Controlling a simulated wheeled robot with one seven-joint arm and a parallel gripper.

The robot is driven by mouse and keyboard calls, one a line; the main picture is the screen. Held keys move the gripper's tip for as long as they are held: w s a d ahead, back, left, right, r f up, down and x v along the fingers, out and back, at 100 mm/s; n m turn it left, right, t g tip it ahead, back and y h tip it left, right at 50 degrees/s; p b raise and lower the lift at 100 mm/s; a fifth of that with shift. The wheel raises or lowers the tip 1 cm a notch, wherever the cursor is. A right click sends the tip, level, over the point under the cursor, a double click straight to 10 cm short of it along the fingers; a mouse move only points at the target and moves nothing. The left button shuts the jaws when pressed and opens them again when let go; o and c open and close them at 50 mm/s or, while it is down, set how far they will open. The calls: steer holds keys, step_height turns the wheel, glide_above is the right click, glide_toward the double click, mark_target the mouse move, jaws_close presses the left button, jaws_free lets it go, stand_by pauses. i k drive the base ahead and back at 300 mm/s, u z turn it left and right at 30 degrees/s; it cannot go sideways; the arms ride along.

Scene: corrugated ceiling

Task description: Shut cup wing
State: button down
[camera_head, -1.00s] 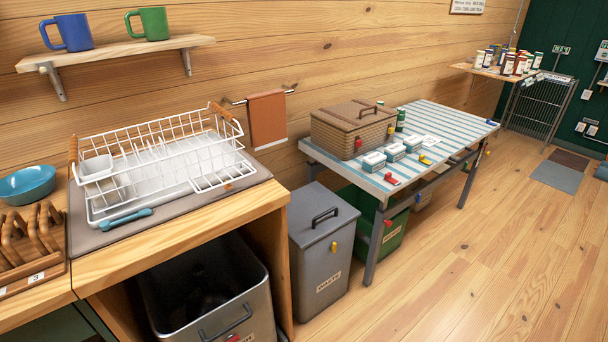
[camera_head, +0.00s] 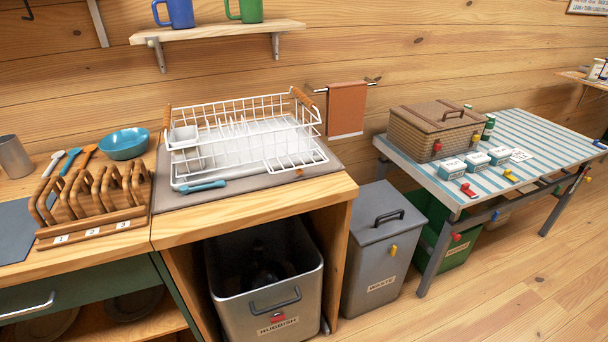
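A white wire dish rack (camera_head: 240,135) with orange-brown wooden handles stands on a grey mat (camera_head: 225,198) on the wooden counter. A small wire grid panel (camera_head: 296,161), which looks like the cup wing, lies folded out nearly flat at the rack's front right corner. It appears empty. A small white holder (camera_head: 185,138) hangs at the rack's left end. My gripper is not in view.
A blue-handled tool (camera_head: 203,186) lies on the mat in front of the rack. A wooden slotted holder (camera_head: 92,200) and blue bowl (camera_head: 124,143) stand left. Below are an open rubbish bin (camera_head: 266,285) and a lidded waste bin (camera_head: 382,250).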

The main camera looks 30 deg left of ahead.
mark_target(299, 171)
steer(key=k, duration=1.2)
steer(key=u, duration=1.7)
steer(key=i, duration=1.5)
